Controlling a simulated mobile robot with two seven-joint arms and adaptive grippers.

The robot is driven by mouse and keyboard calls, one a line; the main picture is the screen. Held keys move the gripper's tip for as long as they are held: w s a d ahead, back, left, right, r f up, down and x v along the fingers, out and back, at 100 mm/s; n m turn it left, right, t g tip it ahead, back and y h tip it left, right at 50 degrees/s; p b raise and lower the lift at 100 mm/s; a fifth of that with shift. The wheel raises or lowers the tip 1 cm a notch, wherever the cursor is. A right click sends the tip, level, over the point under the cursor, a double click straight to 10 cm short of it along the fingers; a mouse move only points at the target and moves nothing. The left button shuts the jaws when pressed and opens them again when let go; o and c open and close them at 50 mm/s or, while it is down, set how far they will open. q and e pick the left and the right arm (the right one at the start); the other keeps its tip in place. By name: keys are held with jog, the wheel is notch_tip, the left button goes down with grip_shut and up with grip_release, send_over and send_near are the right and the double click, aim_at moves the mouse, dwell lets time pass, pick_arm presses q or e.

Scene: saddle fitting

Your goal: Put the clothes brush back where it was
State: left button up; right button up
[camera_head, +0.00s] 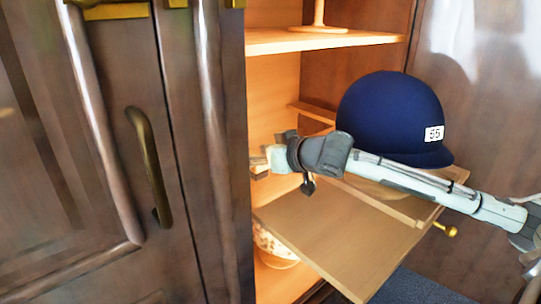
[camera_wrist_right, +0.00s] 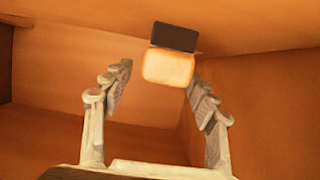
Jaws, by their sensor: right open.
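The clothes brush appears to be the end-on block in the right wrist view, with a pale wooden part (camera_wrist_right: 168,68) and a dark strip (camera_wrist_right: 175,37) above it. My right gripper (camera_wrist_right: 160,95) is open. Its two fingers stand to either side of and below the brush in the picture, with clear gaps and no visible contact. In the head view my right arm comes in from the right, and the right gripper (camera_head: 264,160) reaches into the open cabinet. The brush cannot be told clearly there. My left gripper is not in view.
A navy helmet (camera_head: 388,115) labelled 55 sits behind my right arm. An upper shelf (camera_head: 320,40) is above the gripper. A flat board (camera_head: 345,245) juts out below, near a brass knob (camera_head: 447,231). A basket-like object (camera_head: 272,248) is lower left. Closed doors (camera_head: 85,190) stand left.

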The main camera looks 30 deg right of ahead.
jog(key=v, duration=0.4)
jog(key=shift+s+a+f+b, duration=0.1)
jog(key=shift+s+f+b, duration=0.05)
jog(key=shift+s+b, duration=0.2)
jog(key=shift+v, duration=1.4)
jog(key=shift+s+r+p, duration=0.45)
jog(key=shift+p, duration=0.1)
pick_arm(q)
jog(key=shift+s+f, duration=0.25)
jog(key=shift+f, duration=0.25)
pick_arm(e)
jog(key=shift+v, duration=0.9)
